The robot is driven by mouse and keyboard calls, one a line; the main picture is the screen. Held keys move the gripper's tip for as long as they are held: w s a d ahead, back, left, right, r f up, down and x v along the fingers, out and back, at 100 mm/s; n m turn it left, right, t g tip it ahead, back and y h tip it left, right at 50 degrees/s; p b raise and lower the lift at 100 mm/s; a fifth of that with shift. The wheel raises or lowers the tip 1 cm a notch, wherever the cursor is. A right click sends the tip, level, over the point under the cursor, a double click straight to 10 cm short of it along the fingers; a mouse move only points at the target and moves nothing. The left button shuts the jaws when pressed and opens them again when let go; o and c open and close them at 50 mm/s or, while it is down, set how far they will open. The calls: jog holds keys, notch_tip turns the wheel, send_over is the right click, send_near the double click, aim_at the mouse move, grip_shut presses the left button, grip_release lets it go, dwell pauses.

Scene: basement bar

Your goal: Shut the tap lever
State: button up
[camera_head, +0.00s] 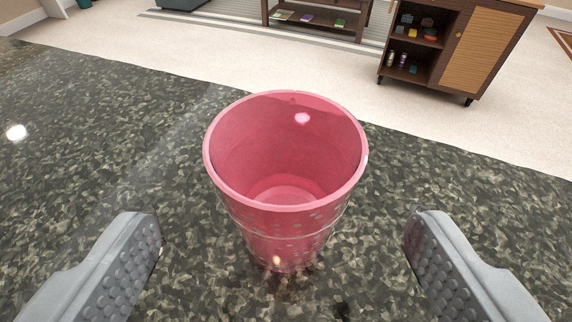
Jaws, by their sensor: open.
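No tap or tap lever shows in this view. My gripper (282,236) is open, with one grey studded finger at the lower left and the other at the lower right. A pink cup (285,225) stands upright between and just beyond the fingers, apart from both. I look down into the cup, and it appears empty. Nothing is held in the gripper.
The cup stands on a dark speckled stone counter (80,160), otherwise clear around it. Beyond the counter's far edge lies a pale carpet (250,65). A wooden cabinet (480,50) stands at the upper right, and a low shelf table (318,17) with a striped rug is at the top.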

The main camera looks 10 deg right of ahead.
aim_at(285, 138)
jog(key=shift+x, duration=3.4)
jog(key=shift+d, duration=0.1)
jog(key=c, duration=1.3)
jog(key=shift+r, duration=0.2)
jog(key=shift+r, duration=4.8)
jog(key=shift+f, duration=4.8)
jog(key=shift+r, duration=0.15)
